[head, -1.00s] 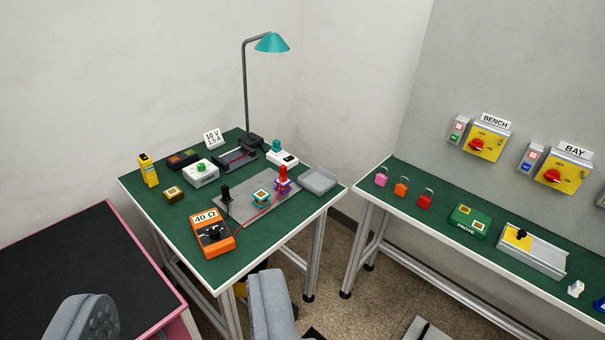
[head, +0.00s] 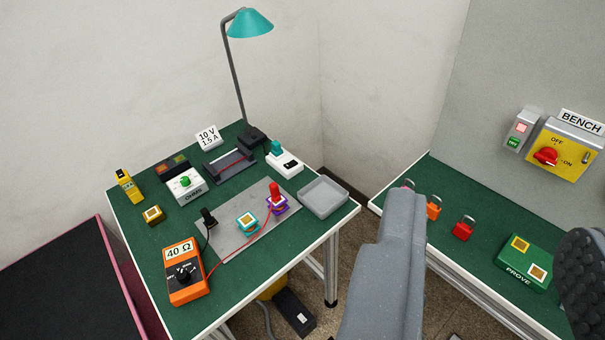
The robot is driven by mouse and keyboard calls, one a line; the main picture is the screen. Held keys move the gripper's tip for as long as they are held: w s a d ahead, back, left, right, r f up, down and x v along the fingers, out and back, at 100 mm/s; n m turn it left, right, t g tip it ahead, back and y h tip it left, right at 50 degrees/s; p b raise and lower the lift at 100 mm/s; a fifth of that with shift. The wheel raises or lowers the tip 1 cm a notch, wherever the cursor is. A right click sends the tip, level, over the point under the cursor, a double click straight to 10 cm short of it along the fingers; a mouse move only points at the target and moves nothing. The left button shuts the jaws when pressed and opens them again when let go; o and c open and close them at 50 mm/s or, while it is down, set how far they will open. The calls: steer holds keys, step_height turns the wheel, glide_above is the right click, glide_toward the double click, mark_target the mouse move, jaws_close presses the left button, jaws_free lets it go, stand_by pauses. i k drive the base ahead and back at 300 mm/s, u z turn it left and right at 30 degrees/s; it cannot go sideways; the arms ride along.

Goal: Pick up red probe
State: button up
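The red probe (head: 275,193) stands upright in a purple-framed block (head: 284,208) on the grey plate (head: 237,236) of the green-topped table. A red lead runs from it to the orange 40 Ω meter (head: 186,270). A black probe (head: 208,217) stands at the plate's left edge. My gripper (head: 495,220) is open, its two grey fingers wide apart at the lower right of the picture. It appears empty and clear of the red probe, which is left of both fingers in the picture.
A teal-framed block (head: 247,222) sits left of the probe, and a grey tray (head: 324,197) right of it. A lamp (head: 249,23) rises behind. A second bench with padlocks (head: 463,229) and a green PROVE box (head: 524,262) is at right, partly behind my fingers.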

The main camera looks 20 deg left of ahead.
mark_target(274, 187)
steer(key=u, duration=0.25)
steer(key=i, duration=0.9)
steer(key=u, duration=0.6)
